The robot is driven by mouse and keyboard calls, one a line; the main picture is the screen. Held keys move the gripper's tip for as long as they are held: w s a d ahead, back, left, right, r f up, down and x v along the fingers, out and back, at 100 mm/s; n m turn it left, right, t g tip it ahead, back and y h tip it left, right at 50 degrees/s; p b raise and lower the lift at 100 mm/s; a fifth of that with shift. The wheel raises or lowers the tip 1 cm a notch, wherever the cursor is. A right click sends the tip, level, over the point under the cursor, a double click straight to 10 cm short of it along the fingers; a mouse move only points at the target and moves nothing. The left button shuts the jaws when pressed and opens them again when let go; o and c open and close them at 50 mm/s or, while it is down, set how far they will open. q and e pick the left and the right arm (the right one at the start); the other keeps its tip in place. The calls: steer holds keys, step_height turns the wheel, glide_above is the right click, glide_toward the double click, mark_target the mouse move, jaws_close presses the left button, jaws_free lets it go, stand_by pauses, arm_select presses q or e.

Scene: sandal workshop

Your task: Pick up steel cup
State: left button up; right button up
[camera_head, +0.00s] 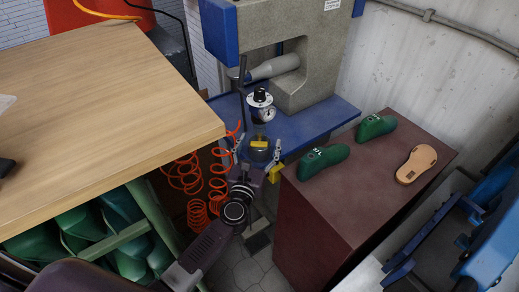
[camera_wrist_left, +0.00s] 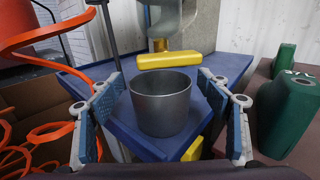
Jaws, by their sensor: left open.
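The grey steel cup (camera_head: 259,155) stands upright on the blue base of the machine, near its front edge. In the left wrist view the cup (camera_wrist_left: 160,108) is in the middle, its open top showing. My left gripper (camera_head: 256,157) is open, with one finger on each side of the cup. In the wrist view a gap shows between the cup and each blue-padded finger. My right gripper is not in view.
A yellow bar (camera_wrist_left: 168,61) is just behind the cup. Orange coiled hoses (camera_head: 192,175) hang to the left, beside a wooden table (camera_head: 90,85). A dark red cabinet (camera_head: 345,200) with green shoe lasts (camera_head: 323,161) is to the right.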

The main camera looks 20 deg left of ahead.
arm_select(q)
steer(key=c, duration=1.4)
steer(key=shift+r+p, duration=0.4)
steer(key=shift+r, duration=0.4)
steer(key=shift+s+d+b, duration=0.2)
steer(key=shift+s+b, duration=0.55)
steer(key=shift+s, duration=2.25)
steer(key=shift+s+d+b, duration=0.15)
steer(key=shift+s+b, duration=0.6)
steer(key=shift+s, duration=2.3)
steer(key=shift+s+d+b, duration=0.2)
steer(key=shift+s+b, duration=0.55)
steer(key=shift+s, duration=2.25)
